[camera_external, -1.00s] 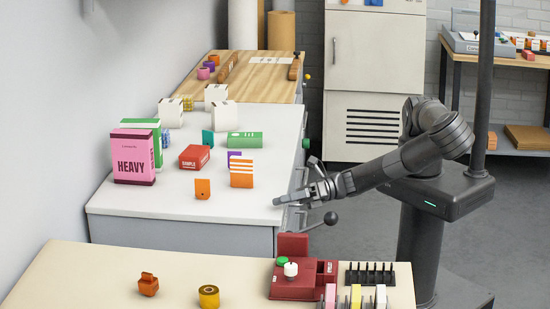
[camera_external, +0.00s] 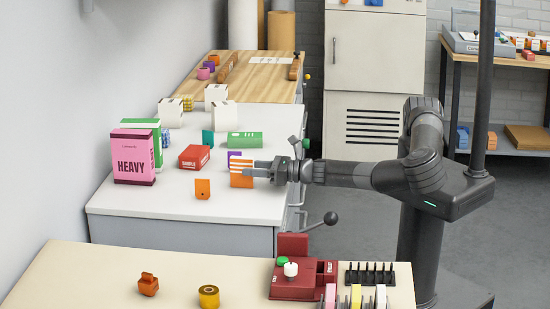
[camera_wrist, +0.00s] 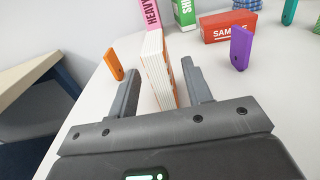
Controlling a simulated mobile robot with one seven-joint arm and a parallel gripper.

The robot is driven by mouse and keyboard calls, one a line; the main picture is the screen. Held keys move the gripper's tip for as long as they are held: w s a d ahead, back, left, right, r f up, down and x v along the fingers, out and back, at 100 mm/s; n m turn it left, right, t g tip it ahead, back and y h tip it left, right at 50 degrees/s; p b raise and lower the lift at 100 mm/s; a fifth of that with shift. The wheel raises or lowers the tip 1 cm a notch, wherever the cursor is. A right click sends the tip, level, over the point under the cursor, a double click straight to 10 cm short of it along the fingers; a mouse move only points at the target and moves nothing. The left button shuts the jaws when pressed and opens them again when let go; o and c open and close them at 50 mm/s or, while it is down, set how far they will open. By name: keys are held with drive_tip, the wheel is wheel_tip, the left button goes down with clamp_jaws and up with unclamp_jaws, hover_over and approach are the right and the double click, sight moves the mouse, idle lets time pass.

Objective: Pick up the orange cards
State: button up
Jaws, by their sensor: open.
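The orange cards (camera_external: 236,181) stand upright as a white-and-orange striped stack near the front right of the white table. In the wrist view the stack (camera_wrist: 156,62) shows its pale edges on the left and an orange face on the right. My gripper (camera_external: 248,170) reaches in from the right at the cards' height. Its two fingers are apart, one on each side of the stack. In the wrist view a gap shows between the left finger and the cards; the right finger is close to the orange face. The lower end of the stack is partly hidden by my gripper.
A small orange tag (camera_wrist: 115,64) stands left of the cards. A purple piece (camera_wrist: 241,48) stands to the right in the wrist view. The red SAMPLE box (camera_external: 194,157), pink HEAVY box (camera_external: 132,167) and green box (camera_external: 245,139) stand nearby. The white table's front left is clear.

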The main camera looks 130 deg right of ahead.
sight(236, 187)
drive_tip(key=shift+x, duration=2.7)
drive_tip(key=shift+c, duration=0.2)
clamp_jaws()
